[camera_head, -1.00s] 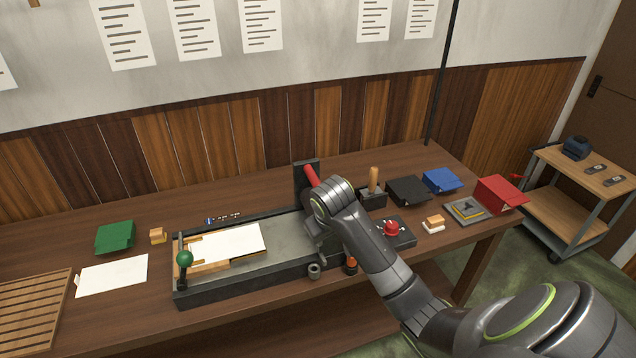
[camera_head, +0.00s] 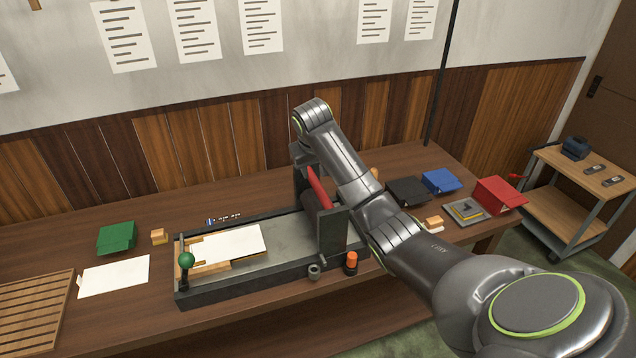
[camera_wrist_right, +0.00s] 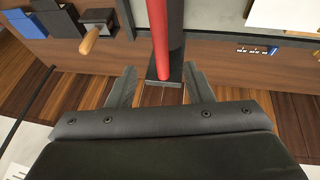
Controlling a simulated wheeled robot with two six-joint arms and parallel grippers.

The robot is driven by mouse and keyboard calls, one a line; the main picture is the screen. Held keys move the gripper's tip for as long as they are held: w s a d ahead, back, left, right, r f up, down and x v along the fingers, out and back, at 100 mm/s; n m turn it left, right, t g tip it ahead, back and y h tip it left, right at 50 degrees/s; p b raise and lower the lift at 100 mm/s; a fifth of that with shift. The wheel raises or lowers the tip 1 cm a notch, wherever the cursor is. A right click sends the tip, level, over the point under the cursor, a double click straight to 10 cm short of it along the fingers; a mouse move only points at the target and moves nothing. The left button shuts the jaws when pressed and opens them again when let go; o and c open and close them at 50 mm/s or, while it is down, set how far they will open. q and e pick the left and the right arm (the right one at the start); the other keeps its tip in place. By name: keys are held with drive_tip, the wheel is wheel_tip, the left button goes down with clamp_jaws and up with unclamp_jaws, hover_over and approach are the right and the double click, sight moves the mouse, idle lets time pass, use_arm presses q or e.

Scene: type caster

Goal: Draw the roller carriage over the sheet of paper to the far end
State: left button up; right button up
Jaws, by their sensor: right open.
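The roller carriage (camera_head: 333,233) stands across the right part of the dark press bed (camera_head: 240,289), with two upright plates and a red handle bar (camera_head: 318,187) between them. The sheet of paper (camera_head: 235,244) lies flat on the bed to the left of the carriage. My right gripper (camera_wrist_right: 159,72) is open at the back end of the carriage. In the right wrist view the red bar (camera_wrist_right: 160,28) runs between its fingers without visible grip; I cannot tell the depth gap. My arm hides part of the carriage's right side. My left gripper is not in view.
A green-knobbed lever (camera_head: 186,262) stands at the bed's left end. An orange-topped bottle (camera_head: 351,262) stands close to the bed's front right. Black (camera_head: 407,190), blue (camera_head: 441,180) and red (camera_head: 498,194) boxes sit at the right. A wooden rack (camera_head: 35,308) lies front left.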

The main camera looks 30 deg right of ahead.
sight(318, 186)
drive_tip(key=p+x, duration=0.2)
drive_tip(key=x, duration=0.9)
drive_tip(key=shift+w, duration=0.1)
clamp_jaws()
